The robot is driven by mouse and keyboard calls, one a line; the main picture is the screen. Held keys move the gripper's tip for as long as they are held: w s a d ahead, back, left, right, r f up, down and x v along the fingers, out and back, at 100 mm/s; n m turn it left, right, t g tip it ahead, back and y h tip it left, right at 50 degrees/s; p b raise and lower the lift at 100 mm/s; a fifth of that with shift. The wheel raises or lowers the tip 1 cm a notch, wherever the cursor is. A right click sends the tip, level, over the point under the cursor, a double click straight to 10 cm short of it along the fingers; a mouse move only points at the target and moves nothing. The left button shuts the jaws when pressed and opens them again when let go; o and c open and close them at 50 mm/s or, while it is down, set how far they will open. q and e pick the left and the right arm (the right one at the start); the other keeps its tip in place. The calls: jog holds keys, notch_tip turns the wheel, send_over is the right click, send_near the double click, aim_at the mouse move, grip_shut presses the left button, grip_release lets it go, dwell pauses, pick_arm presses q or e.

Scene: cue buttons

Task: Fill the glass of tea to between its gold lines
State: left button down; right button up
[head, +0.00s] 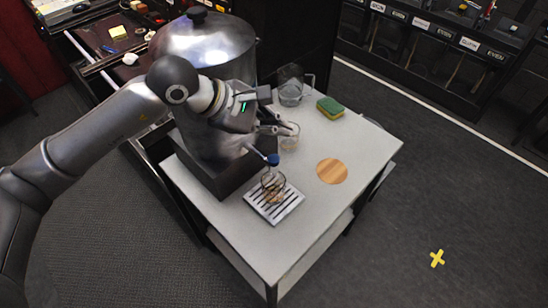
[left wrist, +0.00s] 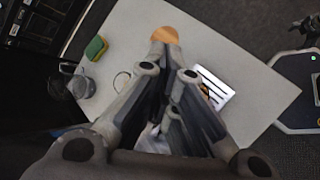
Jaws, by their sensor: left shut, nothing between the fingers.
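A clear glass (head: 273,183) stands upright on the slatted drip tray (head: 290,209), under the blue-handled tap (head: 272,160) of the large silver urn (head: 205,45). Some brownish colour shows low in the glass; its gold lines and exact level are too small to tell. My left gripper (head: 281,128) is shut and empty beside the urn, above and behind the tap, apart from the blue handle. In the left wrist view its fingers (left wrist: 168,72) hide part of the drip tray (left wrist: 226,91), and the glass is not clear there. My right gripper is not in view.
A clear jug (head: 291,93) and a green-yellow sponge (head: 330,108) are at the table's back. A round wooden coaster (head: 332,171) lies right of the tray. The white table's (head: 285,245) front is clear.

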pick_arm(q)
jog(key=b, duration=0.3)
send_over(275, 162)
notch_tip(275, 162, down, 6)
jog(key=shift+f, duration=0.1)
jog(key=shift+w+f+b, duration=0.1)
jog(key=shift+f+b, duration=0.25)
jog(key=shift+b, duration=0.25)
dwell(0.7)
jog(key=shift+f+b, duration=0.4)
jog(key=shift+b, duration=0.45)
jog(key=shift+f+b, duration=0.6)
jog(key=shift+b, duration=0.2)
dwell(0.5)
jog(key=shift+r, duration=0.1)
dwell(2.0)
jog(key=shift+r, duration=0.95)
jog(key=shift+r+p, duration=0.1)
jog(key=shift+p, duration=0.2)
jog(key=shift+r+p, duration=0.75)
jog(key=shift+r, duration=1.65)
